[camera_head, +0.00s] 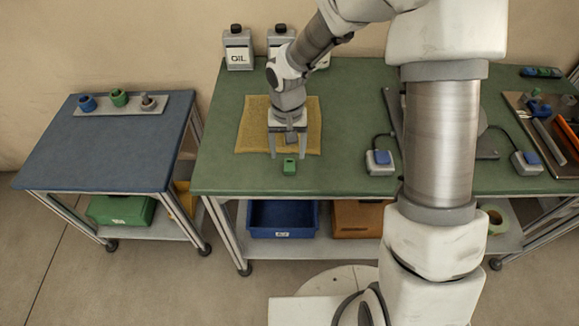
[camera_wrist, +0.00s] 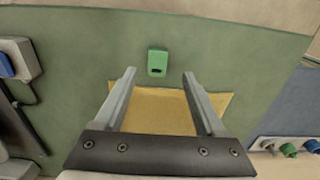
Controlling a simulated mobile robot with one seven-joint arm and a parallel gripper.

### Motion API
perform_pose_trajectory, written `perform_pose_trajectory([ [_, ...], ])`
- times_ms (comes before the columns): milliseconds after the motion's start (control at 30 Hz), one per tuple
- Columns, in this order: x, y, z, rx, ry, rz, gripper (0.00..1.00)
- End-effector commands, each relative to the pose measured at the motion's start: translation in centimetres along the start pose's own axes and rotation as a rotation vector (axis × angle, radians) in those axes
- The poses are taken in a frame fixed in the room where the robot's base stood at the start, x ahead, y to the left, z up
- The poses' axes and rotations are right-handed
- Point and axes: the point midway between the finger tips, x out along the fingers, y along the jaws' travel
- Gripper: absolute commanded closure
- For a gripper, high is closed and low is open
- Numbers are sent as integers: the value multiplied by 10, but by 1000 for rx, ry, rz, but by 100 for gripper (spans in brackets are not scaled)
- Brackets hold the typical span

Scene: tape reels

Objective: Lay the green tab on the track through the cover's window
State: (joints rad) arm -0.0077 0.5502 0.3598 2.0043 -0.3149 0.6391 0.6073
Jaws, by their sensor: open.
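The green tab (camera_head: 289,166), a small block with a dark slot, lies on the green table near its front edge, just in front of the yellow mat. It also shows in the wrist view (camera_wrist: 157,62), beyond the fingertips and between their lines. My gripper (camera_head: 288,154) points down over the front part of the mat, behind the tab. In the wrist view its two fingers (camera_wrist: 159,75) are wide apart with nothing between them. A dark plate (camera_head: 486,146) on the table is largely hidden behind my arm. I cannot make out the track or the cover's window.
The yellow mat (camera_head: 248,137) lies under my gripper. Oil containers (camera_head: 238,48) stand at the back. A tool tray (camera_head: 520,108) is at the right. A blue side table (camera_head: 100,155) holds a rack of knobs.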

Motion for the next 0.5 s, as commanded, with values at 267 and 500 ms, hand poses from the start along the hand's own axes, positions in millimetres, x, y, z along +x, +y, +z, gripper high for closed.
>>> perform_pose_trajectory([
  [267, 41, 4, 2, 0, -4, 0, 28],
  [500, 48, 4, 2, 0, -1, -1, 28],
])
